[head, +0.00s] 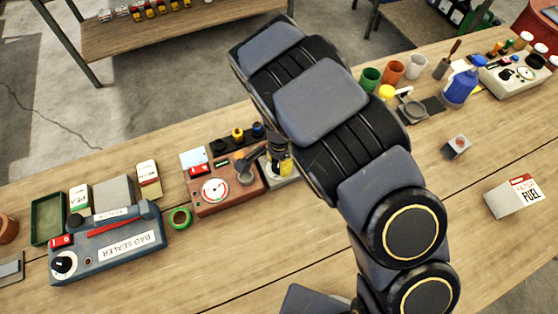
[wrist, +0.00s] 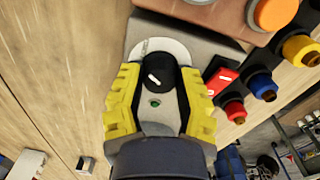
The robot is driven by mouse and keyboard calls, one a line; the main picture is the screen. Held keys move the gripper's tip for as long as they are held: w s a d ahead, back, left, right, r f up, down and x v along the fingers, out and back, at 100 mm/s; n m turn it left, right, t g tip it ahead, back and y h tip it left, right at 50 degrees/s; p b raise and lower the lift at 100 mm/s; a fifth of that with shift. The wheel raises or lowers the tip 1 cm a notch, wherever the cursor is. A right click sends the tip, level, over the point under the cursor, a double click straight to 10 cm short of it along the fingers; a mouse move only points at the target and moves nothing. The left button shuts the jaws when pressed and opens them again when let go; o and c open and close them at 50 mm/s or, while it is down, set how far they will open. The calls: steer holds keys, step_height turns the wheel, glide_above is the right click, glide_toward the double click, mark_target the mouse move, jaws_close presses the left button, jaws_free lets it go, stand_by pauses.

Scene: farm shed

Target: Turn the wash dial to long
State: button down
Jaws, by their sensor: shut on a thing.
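The wash dial (wrist: 160,78) is a black round knob with a white pointer line, on a pale grey panel (wrist: 150,123) with a light round scale behind it. The pointer tilts toward the upper left in the wrist view. My gripper (wrist: 159,74) has yellow finger pads on both sides of the knob and is shut on it. The scale's marks are too small to read. A small green light sits below the knob. In the head view my gripper (head: 279,164) is at this small unit, and my arm hides the dial.
A brown box with a round gauge (head: 214,190) stands just left of the gripper. A bag sealer (head: 110,243) is farther left, with a green tape roll (head: 180,218) between. The front tabletop is mostly clear.

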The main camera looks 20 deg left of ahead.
steer(key=c, duration=0.6)
jaws_free()
step_height(320, 180, up, 12)
steer(key=shift+f, duration=0.1)
